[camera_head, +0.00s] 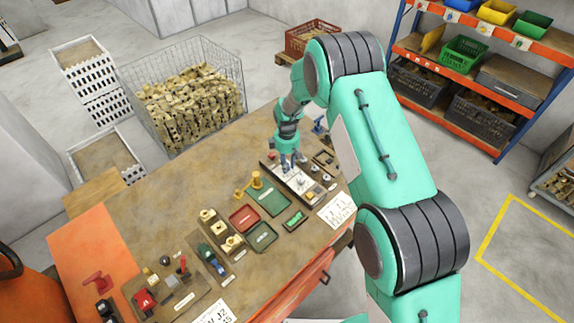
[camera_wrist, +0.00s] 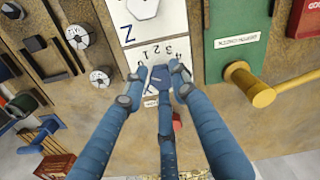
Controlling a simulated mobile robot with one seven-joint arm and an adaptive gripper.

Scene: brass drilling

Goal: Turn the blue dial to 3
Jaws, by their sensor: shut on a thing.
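I cannot tell which number the dial points to. In the head view, my gripper (camera_head: 288,163) reaches down to the panel (camera_head: 290,180) near the right end of the bench. The dial is too small and covered to make out there.
A white knob (camera_wrist: 141,8) stands on the same panel. On the bench (camera_head: 165,205) are trays and fixtures; a wire cage (camera_head: 190,100) stands behind.

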